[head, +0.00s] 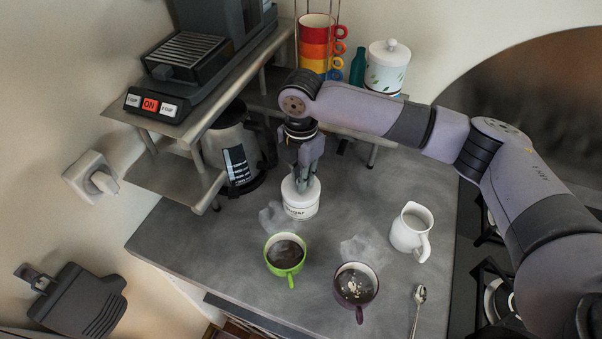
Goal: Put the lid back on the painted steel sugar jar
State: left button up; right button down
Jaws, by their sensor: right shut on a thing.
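The painted steel sugar jar (300,210) is small and white with dark lettering. It stands on the grey counter, behind the two cups. Its white lid (293,188) is at the jar's mouth and looks level. I cannot tell whether it is fully seated or slightly above the rim. My right gripper (304,183) points straight down over the jar, shut on the lid from above; the fingers hide the lid's middle. My left gripper is not in view.
A green cup (285,254) and a dark cup (356,285) of dark drink stand in front. A white jug (411,231) and a spoon (418,308) are to the right. A white canister (388,68) is at the back.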

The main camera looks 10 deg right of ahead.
jog(key=p, duration=0.3)
jog(key=shift+f, duration=0.15)
dwell(2.7)
jog(key=c, duration=1.5)
grip_release()
jog(key=shift+o, duration=0.3)
jog(key=o, duration=0.5)
jog(key=shift+c, duration=0.2)
jog(key=shift+r+p, duration=3.55)
jog(key=shift+p, duration=0.3)
